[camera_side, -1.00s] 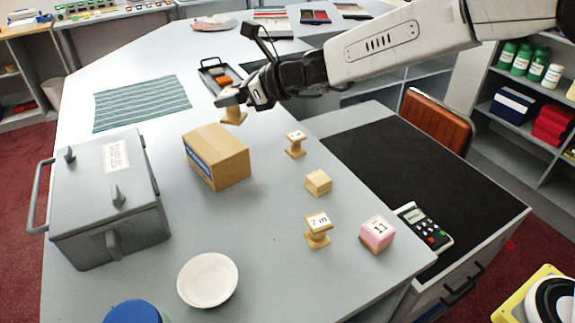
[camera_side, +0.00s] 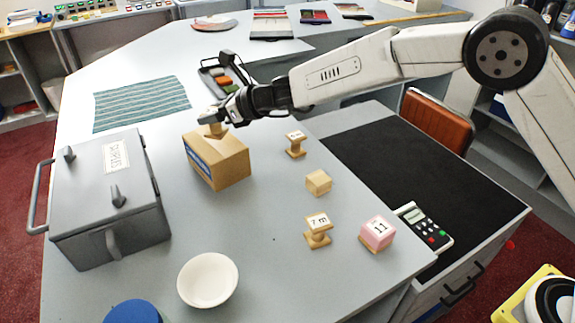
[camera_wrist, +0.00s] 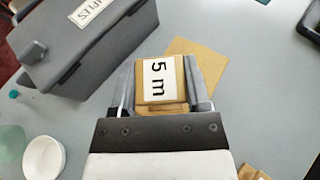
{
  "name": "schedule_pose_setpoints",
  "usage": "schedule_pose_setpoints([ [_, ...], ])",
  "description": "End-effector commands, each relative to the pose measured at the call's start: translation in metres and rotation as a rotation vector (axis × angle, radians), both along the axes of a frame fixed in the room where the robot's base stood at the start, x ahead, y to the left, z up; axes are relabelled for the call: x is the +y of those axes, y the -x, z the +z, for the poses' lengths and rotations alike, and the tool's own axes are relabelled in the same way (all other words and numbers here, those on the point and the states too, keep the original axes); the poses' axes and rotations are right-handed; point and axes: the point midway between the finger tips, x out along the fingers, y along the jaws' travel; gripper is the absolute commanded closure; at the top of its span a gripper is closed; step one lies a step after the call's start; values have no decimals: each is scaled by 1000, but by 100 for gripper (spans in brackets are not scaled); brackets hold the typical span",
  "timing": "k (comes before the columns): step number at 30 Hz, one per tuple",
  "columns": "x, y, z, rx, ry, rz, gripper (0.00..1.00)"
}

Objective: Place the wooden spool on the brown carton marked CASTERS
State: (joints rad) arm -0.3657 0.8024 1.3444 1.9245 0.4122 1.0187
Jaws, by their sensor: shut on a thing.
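My gripper (camera_side: 217,117) is shut on a wooden spool (camera_side: 213,128), over the top of the brown carton (camera_side: 229,169). In the side view the spool's lower end appears at or just above the carton's top; I cannot tell whether it touches. In the wrist view the spool (camera_wrist: 158,80) sits between my fingers (camera_wrist: 160,88), its top label reading "5 m". Part of the carton's top (camera_wrist: 207,60) shows beyond it. The carton has a blue band on its left side; no CASTERS lettering is readable.
A grey SAMPLES box (camera_side: 108,200) stands to the left, a white bowl (camera_side: 207,281) in front. Two other wooden spools (camera_side: 318,231) (camera_side: 295,144), a wooden block (camera_side: 318,182) and a pink block (camera_side: 377,232) stand to the right. A tray (camera_side: 207,72) lies behind.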

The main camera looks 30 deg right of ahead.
Motion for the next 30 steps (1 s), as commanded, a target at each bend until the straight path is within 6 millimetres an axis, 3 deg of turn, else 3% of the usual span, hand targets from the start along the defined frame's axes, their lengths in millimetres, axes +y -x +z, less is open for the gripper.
schedule_pose_setpoints([
  [13, 2, -5, -35, 1, 0, 0, 97],
  [27, 2, -4, -39, 1, -1, 0, 97],
  [28, 2, -4, -40, 1, -1, 0, 36],
  [30, 2, -5, -39, 0, 0, 0, 14],
])
